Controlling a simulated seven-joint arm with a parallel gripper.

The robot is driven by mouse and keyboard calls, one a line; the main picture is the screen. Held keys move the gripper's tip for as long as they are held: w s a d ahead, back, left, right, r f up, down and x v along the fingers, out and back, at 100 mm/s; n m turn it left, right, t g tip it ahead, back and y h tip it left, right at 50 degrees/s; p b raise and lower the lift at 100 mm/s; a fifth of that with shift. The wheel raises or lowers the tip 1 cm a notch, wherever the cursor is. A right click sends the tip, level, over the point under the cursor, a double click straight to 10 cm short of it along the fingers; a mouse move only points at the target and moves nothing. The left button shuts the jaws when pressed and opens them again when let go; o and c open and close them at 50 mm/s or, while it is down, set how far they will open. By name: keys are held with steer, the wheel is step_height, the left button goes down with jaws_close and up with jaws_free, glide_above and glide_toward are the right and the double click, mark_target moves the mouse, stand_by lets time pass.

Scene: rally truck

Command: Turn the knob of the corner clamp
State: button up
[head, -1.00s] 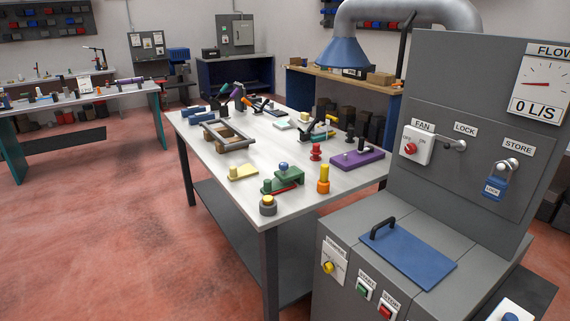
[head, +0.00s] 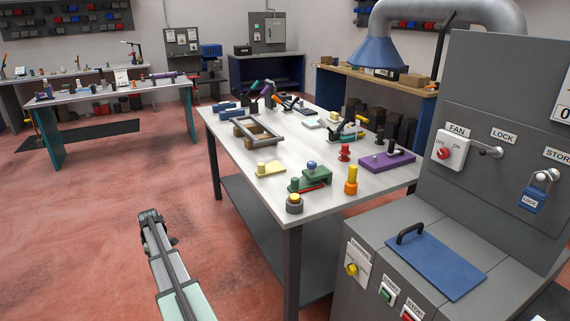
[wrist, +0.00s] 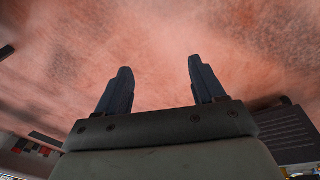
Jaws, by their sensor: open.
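On the white-topped table, a green fixture (head: 318,177) with a blue round knob (head: 311,165) and a red bar stands near the front edge. It may be the corner clamp, but it is too small to be sure. My gripper (head: 150,215) is at the lower left in the head view, over the red floor, well left of the table and apart from everything on it. The wrist view shows my gripper (wrist: 159,68) with its two dark fingers spread and nothing between them, only floor beyond. The clamp cannot be made out in the wrist view.
Close to the green fixture are a grey round piece with a yellow top (head: 294,203), an orange-yellow post (head: 351,181), a yellow block (head: 270,169) and a purple block (head: 387,161). A grey control cabinet (head: 440,200) stands at the right. Floor left of the table is clear.

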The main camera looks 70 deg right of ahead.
steer(key=s+d+r+m, duration=0.1)
steer(key=s+d+r, duration=0.35)
steer(key=d, duration=0.35)
steer(key=s+d+r, duration=0.3)
steer(key=d+r, duration=0.2)
steer(key=d, duration=0.3)
steer(key=m+t+y, duration=0.1)
steer(key=m+t, duration=0.2)
glide_toward(312, 162)
steer(key=x, duration=0.9)
steer(key=shift+s+a, duration=0.1)
steer(key=shift+c, duration=0.5)
steer(key=c, duration=1)
